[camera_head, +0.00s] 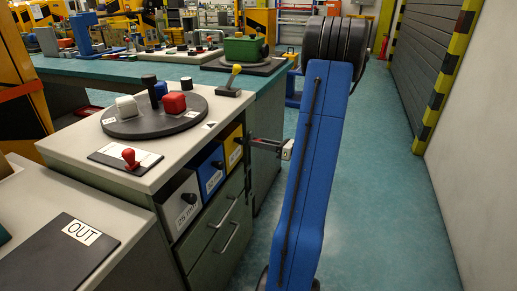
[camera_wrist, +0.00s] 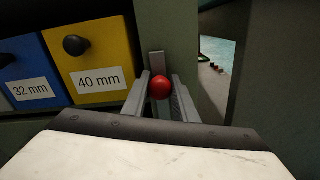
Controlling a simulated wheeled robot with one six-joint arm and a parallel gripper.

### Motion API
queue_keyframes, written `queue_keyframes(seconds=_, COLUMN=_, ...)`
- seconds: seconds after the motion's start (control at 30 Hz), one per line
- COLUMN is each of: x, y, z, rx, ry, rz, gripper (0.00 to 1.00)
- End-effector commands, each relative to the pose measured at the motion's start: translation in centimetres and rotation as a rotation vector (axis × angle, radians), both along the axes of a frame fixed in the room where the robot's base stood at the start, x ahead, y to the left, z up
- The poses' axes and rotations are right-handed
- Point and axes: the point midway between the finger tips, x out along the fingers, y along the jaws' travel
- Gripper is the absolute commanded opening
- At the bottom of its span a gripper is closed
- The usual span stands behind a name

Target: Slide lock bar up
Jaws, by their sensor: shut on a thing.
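The lock bar (camera_wrist: 157,62) is a grey upright strip on the green cabinet post in the wrist view. A round red knob (camera_wrist: 160,87) sits in front of its lower part. My gripper (camera_wrist: 161,90) is shut on the red knob, with one grey finger on each side of it. The fingers and knob hide the lower part of the bar. In the head view my blue arm stands in front of the cabinet's right end, and the bar and knob cannot be made out there.
A yellow 40 mm drawer (camera_wrist: 92,62) with a black knob is just left of the bar, beside a blue 32 mm drawer (camera_wrist: 28,80). The cabinet top (camera_head: 190,150) carries a dark turntable (camera_head: 155,123) with blocks. Green floor (camera_head: 395,200) is clear on the right, up to a pale wall (camera_head: 480,120).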

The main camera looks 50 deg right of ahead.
Motion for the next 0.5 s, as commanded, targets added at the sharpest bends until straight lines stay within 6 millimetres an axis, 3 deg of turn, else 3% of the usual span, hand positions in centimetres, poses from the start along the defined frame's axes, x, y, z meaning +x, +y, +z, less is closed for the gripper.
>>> queue_keyframes(seconds=0.23, x=0.05, y=-0.13, z=0.5, rx=-0.003, ry=-0.009, rz=-0.001, gripper=0.0)
queue_keyframes(seconds=0.27, x=0.05, y=-0.13, z=0.51, rx=-0.003, ry=-0.009, rz=-0.001, gripper=0.28)
queue_keyframes(seconds=0.33, x=0.05, y=-0.11, z=0.49, rx=-0.003, ry=-0.008, rz=-0.001, gripper=0.44)
queue_keyframes(seconds=0.5, x=0.04, y=-0.08, z=0.38, rx=-0.002, ry=-0.006, rz=0.0, gripper=0.44)
